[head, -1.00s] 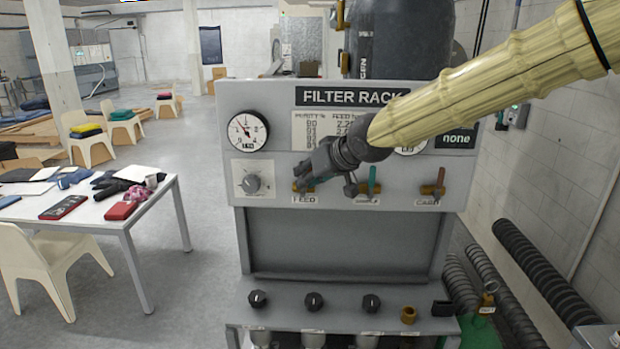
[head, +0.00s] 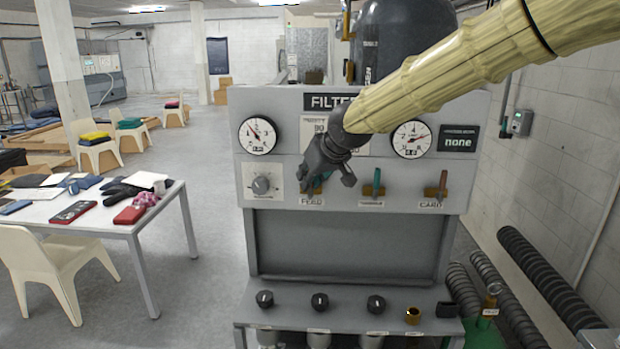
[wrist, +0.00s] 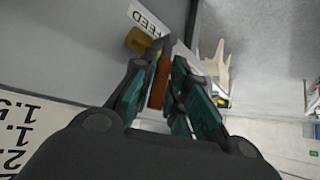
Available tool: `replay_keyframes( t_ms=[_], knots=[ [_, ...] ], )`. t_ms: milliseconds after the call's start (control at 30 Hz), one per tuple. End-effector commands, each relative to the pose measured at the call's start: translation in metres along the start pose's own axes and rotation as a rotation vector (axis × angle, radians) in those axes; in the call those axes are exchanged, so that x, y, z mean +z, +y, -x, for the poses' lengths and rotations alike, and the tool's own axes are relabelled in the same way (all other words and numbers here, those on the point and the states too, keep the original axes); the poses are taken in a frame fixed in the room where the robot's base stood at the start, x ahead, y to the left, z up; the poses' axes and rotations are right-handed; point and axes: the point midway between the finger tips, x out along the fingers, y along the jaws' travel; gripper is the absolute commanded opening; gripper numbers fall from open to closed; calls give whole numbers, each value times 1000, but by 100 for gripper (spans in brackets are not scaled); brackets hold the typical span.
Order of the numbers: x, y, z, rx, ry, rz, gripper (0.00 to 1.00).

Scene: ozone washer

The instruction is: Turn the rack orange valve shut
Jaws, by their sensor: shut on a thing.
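The filter rack (head: 350,235) stands ahead with a row of small valves on its panel. My gripper (head: 320,180) is at the left valve, labelled FEED. In the wrist view an orange lever (wrist: 157,82) lies between the teal-padded fingers of my gripper (wrist: 160,78), which are shut on it. The brass valve body (wrist: 138,40) shows beside the FEED label. In the head view my gripper hides most of this lever. The middle valve has a teal lever (head: 376,181), upright. The right valve, labelled CARD, has an orange-brown lever (head: 442,181), roughly upright.
A left gauge (head: 257,135), a right gauge (head: 411,139) and a grey knob (head: 262,185) are on the panel. Several black knobs line the lower ledge (head: 345,325). A white table (head: 100,221) with loose items and a chair (head: 45,265) stand left. Ribbed hoses (head: 545,275) lie right.

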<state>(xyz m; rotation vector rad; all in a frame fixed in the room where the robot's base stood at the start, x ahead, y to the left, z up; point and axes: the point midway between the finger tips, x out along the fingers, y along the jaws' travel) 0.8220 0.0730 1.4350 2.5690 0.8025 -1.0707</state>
Motion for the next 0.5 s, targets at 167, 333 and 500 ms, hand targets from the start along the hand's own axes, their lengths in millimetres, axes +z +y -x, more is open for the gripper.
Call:
replay_keyframes(
  t_ms=[167, 333, 500],
  knots=[
    [2, 0, -1, 0, -2, 0, 38],
    [1, 1, 0, 0, -1, -1, 38],
    [1, 1, 3, 1, 0, -2, 38]
  ],
)
